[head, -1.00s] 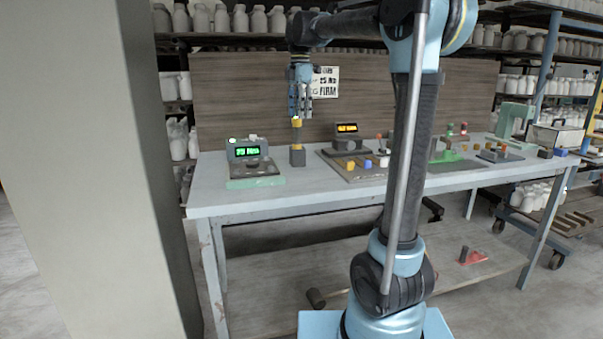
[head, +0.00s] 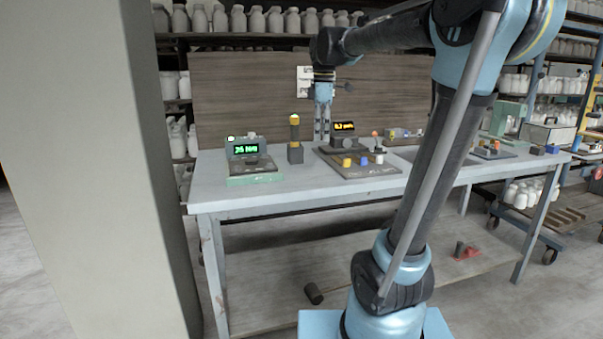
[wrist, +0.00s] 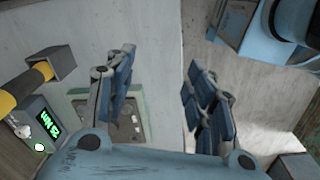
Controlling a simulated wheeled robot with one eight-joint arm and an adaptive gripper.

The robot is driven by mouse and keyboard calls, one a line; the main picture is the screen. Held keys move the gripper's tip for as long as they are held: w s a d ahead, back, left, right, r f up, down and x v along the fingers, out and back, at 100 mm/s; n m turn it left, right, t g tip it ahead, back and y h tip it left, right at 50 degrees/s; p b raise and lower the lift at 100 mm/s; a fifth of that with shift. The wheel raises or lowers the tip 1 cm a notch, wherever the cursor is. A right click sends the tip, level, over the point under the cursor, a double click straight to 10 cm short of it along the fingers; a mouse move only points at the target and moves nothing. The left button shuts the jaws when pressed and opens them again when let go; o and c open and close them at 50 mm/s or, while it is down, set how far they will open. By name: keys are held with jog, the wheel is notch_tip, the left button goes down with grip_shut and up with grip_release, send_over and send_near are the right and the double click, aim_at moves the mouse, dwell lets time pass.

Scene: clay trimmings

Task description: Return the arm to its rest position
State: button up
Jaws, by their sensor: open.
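My gripper (head: 322,136) hangs fingers-down above the grey bench (head: 222,198), in front of the wood back panel. It is open and empty. In the wrist view the two blue-padded fingers (wrist: 162,92) stand well apart with only bench surface and its edge behind the gap. My arm rises from its base at the lower right of the head view, leans right, then reaches back left to the gripper.
A post with yellow bands (head: 295,140) stands left of my gripper. A device with a green display (head: 247,149) is farther left, and one with an amber display (head: 343,127) stands just right of it. A tray (head: 365,170) holds small coloured pieces. A pillar (head: 85,150) fills the left.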

jog(key=s+d+f+m, duration=0.4)
jog(key=s+f+m, duration=0.1)
jog(key=s+f, duration=0.3)
jog(key=s+d+f+m+t, duration=0.1)
jog(key=s+d+f+m, duration=0.3)
jog(key=s+f+m, duration=0.2)
jog(key=s+d+f+m, duration=0.4)
jog(key=s+f+m, duration=0.2)
jog(key=s+f, duration=0.4)
notch_tip(320, 180, down, 4)
jog(key=shift+d+r+t, duration=0.1)
jog(key=shift+d+t, duration=0.15)
jog(key=shift+t, duration=0.15)
